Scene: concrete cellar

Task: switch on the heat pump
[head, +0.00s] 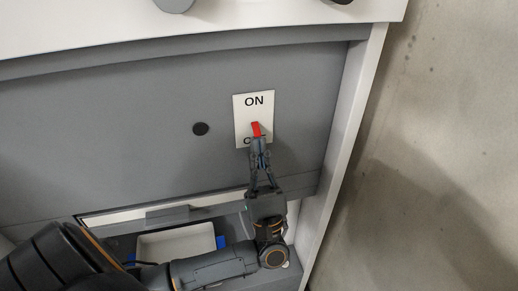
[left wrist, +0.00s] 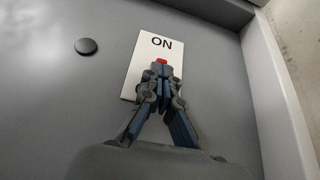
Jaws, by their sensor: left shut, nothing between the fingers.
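The heat pump's grey front panel (head: 110,120) carries a white switch plate (head: 244,108) marked ON at the top; lettering at the bottom is partly covered by my gripper. A red switch lever (head: 256,129) shows at the plate's middle, just above my left fingertips. My left gripper (head: 258,144) is shut and empty, its tips at or just under the lever; I cannot tell whether they touch it. In the left wrist view, the red lever (left wrist: 162,61) peeks out above the closed fingers (left wrist: 162,72), below the ON mark. My right gripper is not in view.
A round black knob (head: 201,129) sits left of the plate. Below the panel is an open recess with a white tray (head: 178,243). A white side edge (head: 345,140) and a concrete wall (head: 450,130) stand to the right.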

